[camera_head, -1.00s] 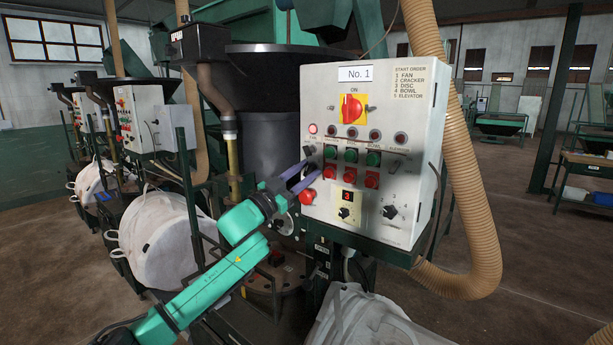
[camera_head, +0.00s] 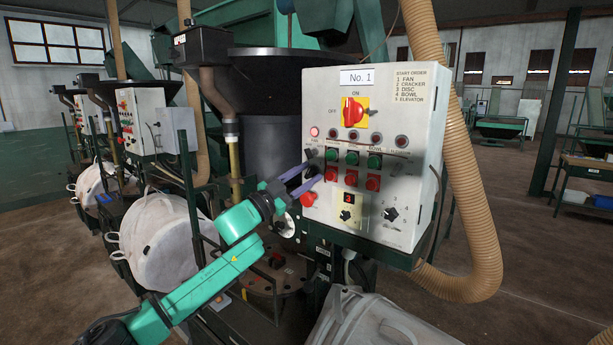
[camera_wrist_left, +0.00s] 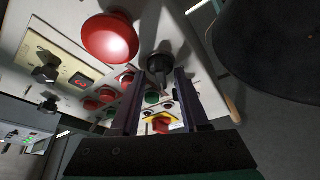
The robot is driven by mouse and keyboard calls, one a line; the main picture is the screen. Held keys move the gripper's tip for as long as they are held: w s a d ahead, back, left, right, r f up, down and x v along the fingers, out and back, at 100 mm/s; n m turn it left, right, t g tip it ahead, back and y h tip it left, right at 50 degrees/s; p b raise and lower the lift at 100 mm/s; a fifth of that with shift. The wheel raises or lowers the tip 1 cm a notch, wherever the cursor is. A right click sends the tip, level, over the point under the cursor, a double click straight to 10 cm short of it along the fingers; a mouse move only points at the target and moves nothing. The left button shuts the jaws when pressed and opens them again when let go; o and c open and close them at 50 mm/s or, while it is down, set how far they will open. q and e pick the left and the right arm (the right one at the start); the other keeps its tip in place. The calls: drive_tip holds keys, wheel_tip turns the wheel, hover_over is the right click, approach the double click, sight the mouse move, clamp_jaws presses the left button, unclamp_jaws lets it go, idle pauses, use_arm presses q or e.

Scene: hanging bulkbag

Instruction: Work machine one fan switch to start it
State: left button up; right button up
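The No. 1 control panel (camera_head: 418,150) is a light grey box facing me. Its fan switch, a black knob (camera_wrist_left: 160,62), is at the panel's left edge; in the head view it is small and partly obscured near the fingers. The fan lamp (camera_head: 314,132) above it looks lit pinkish, while the other lamps are dark red. My left gripper (camera_wrist_left: 161,78) is open, its two fingers apart with the knob showing between and just beyond their tips; contact cannot be told. It also shows in the head view (camera_head: 312,174) at the panel's lower left. My right gripper is not in view.
A red mushroom button (camera_wrist_left: 109,38) sits close beside the fingers. A red-and-yellow main switch (camera_head: 354,112) and green and red push buttons are on the panel. A tan hose (camera_head: 470,190) hangs at right; a black hopper (camera_head: 270,120) stands behind.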

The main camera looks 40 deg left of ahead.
use_arm(q)
drive_tip(key=shift+s+r, duration=0.15)
drive_tip(key=shift+s+a+f+b, duration=0.15)
drive_tip(key=shift+s+f+b, duration=0.1)
drive_tip(key=shift+f+b, duration=0.3)
drive_tip(key=b+v, duration=0.3)
drive_tip(key=v, duration=1)
drive_tip(key=shift+s+r, duration=0.25)
drive_tip(key=shift+s, duration=0.2)
